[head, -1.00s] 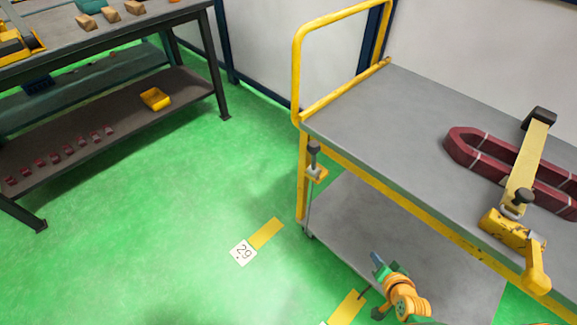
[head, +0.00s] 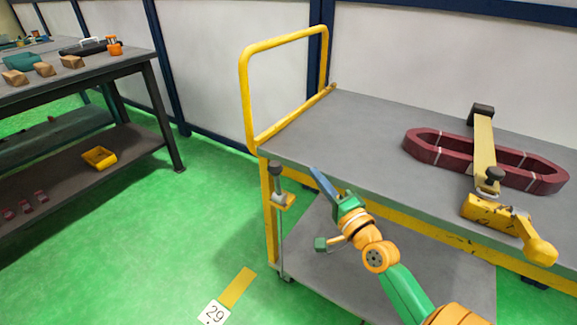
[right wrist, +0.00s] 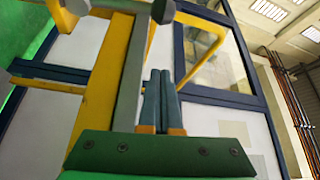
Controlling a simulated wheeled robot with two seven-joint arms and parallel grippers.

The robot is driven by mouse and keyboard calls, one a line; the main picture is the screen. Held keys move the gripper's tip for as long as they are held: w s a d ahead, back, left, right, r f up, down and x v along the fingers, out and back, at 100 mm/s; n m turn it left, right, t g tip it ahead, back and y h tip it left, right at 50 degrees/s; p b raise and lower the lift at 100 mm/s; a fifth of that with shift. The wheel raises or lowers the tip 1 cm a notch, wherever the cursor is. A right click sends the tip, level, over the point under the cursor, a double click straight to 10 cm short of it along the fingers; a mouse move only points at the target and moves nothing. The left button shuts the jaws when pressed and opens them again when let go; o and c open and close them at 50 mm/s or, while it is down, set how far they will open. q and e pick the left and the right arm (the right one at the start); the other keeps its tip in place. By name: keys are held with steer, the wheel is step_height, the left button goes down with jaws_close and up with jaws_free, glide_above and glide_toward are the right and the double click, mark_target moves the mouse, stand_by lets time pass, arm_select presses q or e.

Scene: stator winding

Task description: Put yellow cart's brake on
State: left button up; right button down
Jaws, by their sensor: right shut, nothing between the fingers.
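The yellow cart (head: 262,142) stands at centre right in the head view, with a grey top deck and a yellow handle frame. Its brake is an upright rod with a dark knob (head: 275,168) and a small yellow bracket, beside the near left post. My right gripper (head: 322,183) is shut and empty, to the right of the knob at about the deck's front edge, apart from the knob. The right wrist view shows its blue fingers (right wrist: 162,95) together, beside a grey bar and a yellow cart beam (right wrist: 100,95). My left gripper is out of view.
A dark red ring-shaped coil (head: 430,155) lies on the deck under a yellow clamp (head: 484,145). A dark workbench (head: 110,68) with wooden blocks and a yellow bin (head: 99,157) stands at left. Green floor is clear between bench and cart.

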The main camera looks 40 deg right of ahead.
mark_target(302, 158)
steer(key=w, duration=0.5)
steer(key=w+d, duration=0.1)
steer(key=w, duration=0.1)
steer(key=shift+w+r, duration=0.3)
steer(key=shift+r, duration=0.05)
steer(key=a, duration=0.1)
steer(key=a+p, duration=0.1)
steer(key=a, duration=0.1)
steer(key=shift+w+f, duration=0.15)
steer(key=shift+a+f, duration=0.1)
steer(key=shift+a, duration=0.3)
steer(key=shift+f, duration=0.1)
